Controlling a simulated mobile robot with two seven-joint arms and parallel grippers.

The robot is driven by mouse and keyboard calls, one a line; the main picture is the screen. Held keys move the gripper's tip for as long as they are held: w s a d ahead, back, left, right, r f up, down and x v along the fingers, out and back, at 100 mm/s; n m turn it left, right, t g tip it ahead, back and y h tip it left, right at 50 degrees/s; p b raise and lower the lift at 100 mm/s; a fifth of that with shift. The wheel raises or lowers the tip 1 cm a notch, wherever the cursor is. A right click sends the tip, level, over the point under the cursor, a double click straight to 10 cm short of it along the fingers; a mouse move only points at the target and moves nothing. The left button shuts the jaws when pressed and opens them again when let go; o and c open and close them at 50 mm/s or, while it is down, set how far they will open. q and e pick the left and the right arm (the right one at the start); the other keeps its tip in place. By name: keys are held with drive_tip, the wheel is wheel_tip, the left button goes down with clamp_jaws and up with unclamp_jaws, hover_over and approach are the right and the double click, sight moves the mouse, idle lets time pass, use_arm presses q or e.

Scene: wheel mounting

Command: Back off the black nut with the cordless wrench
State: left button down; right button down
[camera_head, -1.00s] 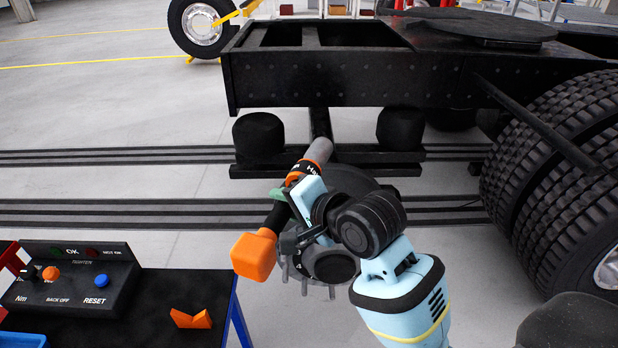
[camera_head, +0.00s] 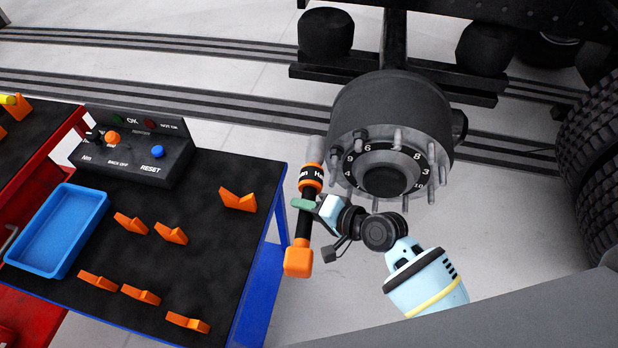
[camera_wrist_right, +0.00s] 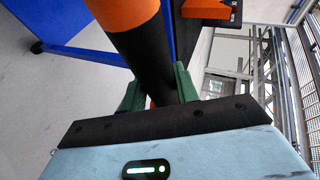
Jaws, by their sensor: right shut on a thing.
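My right gripper (camera_head: 306,206) is shut on the dark handle of the cordless wrench (camera_head: 298,260). The wrench is orange and black, with a grey nose pointing up and away. In the right wrist view the green fingers (camera_wrist_right: 158,88) sit on both sides of the handle (camera_wrist_right: 148,50). The wheel hub (camera_head: 385,120) is right of the wrench, with studs around a numbered ring. A dark nut-like piece (camera_head: 361,134) shows at the ring's upper left, too small to be sure of. The wrench's nose appears left of the hub, apart from the studs. My left gripper is out of view.
A table (camera_head: 215,265) at left holds a control box (camera_head: 135,145) with OK and RESET markings, a blue tray (camera_head: 58,230) and several orange holders (camera_head: 238,200). Truck tyres (camera_head: 590,170) stand at right. Floor shows between table and hub.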

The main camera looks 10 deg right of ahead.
drive_tip(key=s+d+f+m+t+b, duration=0.1)
drive_tip(key=s+f, duration=0.2)
drive_tip(key=f, duration=0.7)
drive_tip(key=shift+s+d+h, duration=0.3)
drive_tip(key=shift+h, duration=0.1)
drive_tip(key=w, duration=0.1)
drive_tip(key=w+d+b, duration=0.1)
drive_tip(key=w, duration=0.1)
drive_tip(key=w+d+b, duration=0.1)
drive_tip(key=w, duration=0.1)
drive_tip(key=shift+w+d, duration=0.1)
drive_tip(key=shift+d, duration=0.05)
drive_tip(key=shift+r, duration=0.1)
idle(1.3)
drive_tip(key=shift+w+d+b, duration=0.35)
drive_tip(key=shift+w+b, duration=0.25)
drive_tip(key=shift+w, duration=0.25)
drive_tip(key=shift+w+d+b, duration=0.35)
drive_tip(key=shift+w+b, duration=0.2)
drive_tip(key=shift+w, duration=0.25)
idle(1.1)
drive_tip(key=shift+w+d, duration=0.1)
idle(0.7)
